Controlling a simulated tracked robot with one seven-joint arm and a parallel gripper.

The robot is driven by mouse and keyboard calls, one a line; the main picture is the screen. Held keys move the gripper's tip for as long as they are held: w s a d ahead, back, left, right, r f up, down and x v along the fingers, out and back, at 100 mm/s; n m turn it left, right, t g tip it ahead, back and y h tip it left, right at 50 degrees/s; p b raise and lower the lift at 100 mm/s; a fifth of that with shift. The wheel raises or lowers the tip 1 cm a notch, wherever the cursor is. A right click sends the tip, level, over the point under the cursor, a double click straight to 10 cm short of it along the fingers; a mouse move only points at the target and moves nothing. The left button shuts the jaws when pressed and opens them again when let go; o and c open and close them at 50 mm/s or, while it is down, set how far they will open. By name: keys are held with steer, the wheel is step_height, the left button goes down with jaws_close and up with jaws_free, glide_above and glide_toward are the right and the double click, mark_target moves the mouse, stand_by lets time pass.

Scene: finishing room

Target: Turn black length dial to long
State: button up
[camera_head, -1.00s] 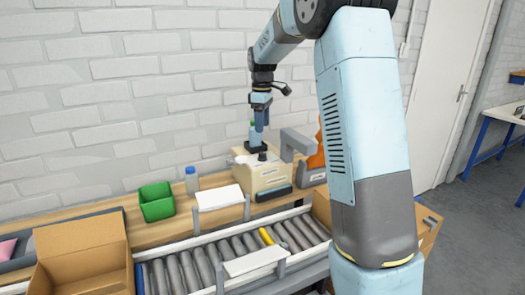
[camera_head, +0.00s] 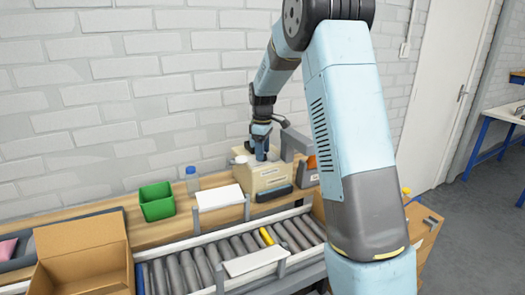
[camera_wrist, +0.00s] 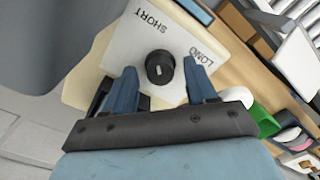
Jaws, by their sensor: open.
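The black length dial (camera_wrist: 159,67) sits on a white plate (camera_wrist: 127,48) on the cream machine. The plate reads SHORT at its upper part and LONG to the right of the dial. A small pale mark shows on the dial, but I cannot tell clearly which way it points. My gripper (camera_wrist: 160,76) is open, with one blue finger on each side of the dial and gaps between. In the head view my gripper (camera_head: 261,151) is lowered over the top of the cream machine (camera_head: 266,180) and hides the dial.
A grey upright arm (camera_head: 297,140) stands just right of the machine. A green bin (camera_head: 157,202) and a bottle (camera_head: 192,180) stand left on the wooden bench. A roller conveyor (camera_head: 195,268) with an open cardboard box (camera_head: 82,258) runs in front.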

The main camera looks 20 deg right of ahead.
steer(key=c, duration=1.1)
steer(key=shift+o, duration=0.2)
steer(key=shift+m, duration=0.3)
steer(key=m, duration=1.2)
steer(key=shift+m, duration=2.6)
